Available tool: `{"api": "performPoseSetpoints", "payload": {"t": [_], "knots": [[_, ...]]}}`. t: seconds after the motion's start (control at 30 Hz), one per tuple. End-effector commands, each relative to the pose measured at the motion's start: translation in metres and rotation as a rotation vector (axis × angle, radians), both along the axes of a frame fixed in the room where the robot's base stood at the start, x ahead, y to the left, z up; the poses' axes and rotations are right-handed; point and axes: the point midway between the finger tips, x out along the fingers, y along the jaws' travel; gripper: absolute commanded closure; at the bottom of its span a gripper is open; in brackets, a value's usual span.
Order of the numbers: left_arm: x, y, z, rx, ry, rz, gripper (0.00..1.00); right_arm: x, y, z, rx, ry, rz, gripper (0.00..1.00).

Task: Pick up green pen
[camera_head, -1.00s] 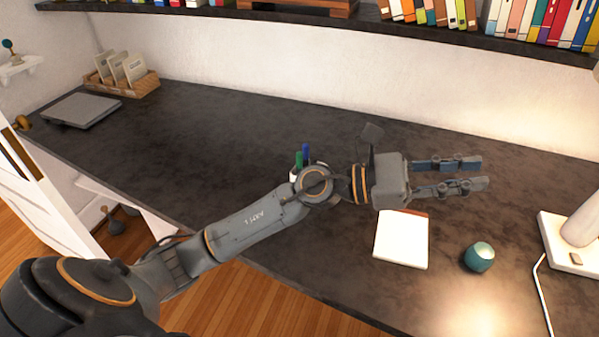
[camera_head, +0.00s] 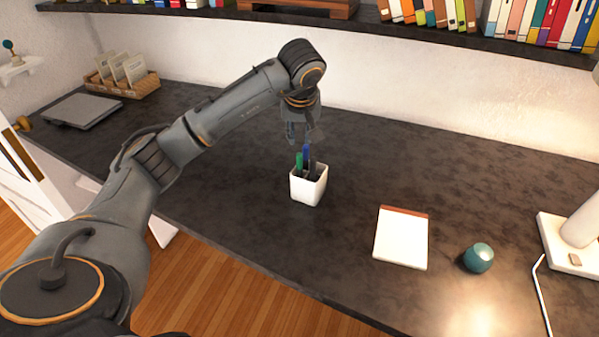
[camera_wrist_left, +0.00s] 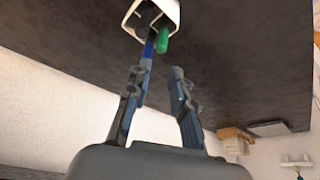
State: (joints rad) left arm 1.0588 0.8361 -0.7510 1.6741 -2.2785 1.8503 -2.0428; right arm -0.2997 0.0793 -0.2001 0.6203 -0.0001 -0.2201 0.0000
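The green pen (camera_head: 299,160) stands in a white square cup (camera_head: 308,187) on the dark desk, beside a blue pen (camera_head: 306,153) and a dark item. My left gripper (camera_head: 302,141) points down just above and behind the cup, near the pen tops. In the left wrist view its two fingers (camera_wrist_left: 158,80) are apart with nothing between them. There the green pen (camera_wrist_left: 162,40) and the blue pen (camera_wrist_left: 148,48) stick out of the cup (camera_wrist_left: 134,25) beyond the fingertips. My right gripper is not in view.
A white notepad (camera_head: 401,238) and a teal round object (camera_head: 478,257) lie right of the cup. A white lamp base (camera_head: 568,243) stands at the far right. A grey laptop-like slab (camera_head: 82,110) and a wooden organizer (camera_head: 122,84) are at the left. A bookshelf (camera_head: 345,25) hangs above.

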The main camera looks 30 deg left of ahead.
Motion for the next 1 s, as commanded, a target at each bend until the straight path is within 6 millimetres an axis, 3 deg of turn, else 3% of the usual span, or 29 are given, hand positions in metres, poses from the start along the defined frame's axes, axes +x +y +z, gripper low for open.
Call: {"api": "performPoseSetpoints", "payload": {"t": [0.13, 0.43, 0.7, 1.0], "knots": [[0.008, 0.006, -0.027, -0.002, 0.004, 0.001, 0.77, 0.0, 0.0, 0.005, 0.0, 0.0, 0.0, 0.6], [0.016, 0.01, -0.051, -0.004, 0.001, -0.001, 0.77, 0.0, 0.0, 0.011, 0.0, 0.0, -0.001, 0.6], [0.024, 0.017, -0.088, -0.006, 0.001, 0.0, 0.77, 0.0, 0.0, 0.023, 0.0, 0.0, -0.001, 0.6], [0.026, 0.019, -0.095, -0.003, -0.002, -0.002, 0.77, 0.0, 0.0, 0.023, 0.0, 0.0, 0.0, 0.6]]}}
